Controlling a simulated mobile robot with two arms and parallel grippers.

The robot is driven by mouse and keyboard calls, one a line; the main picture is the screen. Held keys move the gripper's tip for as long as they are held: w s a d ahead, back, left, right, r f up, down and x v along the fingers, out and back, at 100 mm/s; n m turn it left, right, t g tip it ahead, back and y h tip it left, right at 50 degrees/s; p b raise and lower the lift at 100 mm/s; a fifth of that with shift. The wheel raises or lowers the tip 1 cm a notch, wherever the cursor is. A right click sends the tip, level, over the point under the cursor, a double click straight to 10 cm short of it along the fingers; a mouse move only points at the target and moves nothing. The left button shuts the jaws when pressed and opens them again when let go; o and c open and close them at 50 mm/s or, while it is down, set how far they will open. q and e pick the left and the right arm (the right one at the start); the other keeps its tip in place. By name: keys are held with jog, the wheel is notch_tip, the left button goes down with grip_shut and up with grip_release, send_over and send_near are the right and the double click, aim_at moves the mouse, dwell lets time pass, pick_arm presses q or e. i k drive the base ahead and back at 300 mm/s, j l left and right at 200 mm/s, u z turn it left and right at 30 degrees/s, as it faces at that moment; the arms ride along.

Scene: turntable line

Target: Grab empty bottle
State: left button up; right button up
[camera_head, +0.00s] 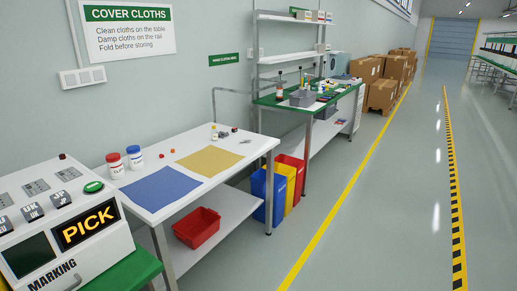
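Two white bottles stand upright on the white table: one with a red cap (115,166) and one with a blue cap (135,158), close together near the wall. A small clear bottle (214,132) with a pale cap stands farther back on the same table. It looks too small to tell whether it is empty. Slim bottles (279,90) also stand on the farther green-topped bench. Neither of my grippers shows in this view.
A blue cloth (158,188) and a yellow cloth (209,161) lie on the white table (238,148). A red bin (197,228) sits on its lower shelf. The PICK machine (68,222) stands at the near left. Blue, yellow and red bins stand beyond the table.

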aim_at(214, 134)
jog(key=i+u, duration=0.15)
jog(key=i, duration=0.35)
jog(key=i+l+u, duration=0.1)
jog(key=i, duration=0.35)
jog(key=i+l+u, duration=0.15)
jog(key=i, duration=0.35)
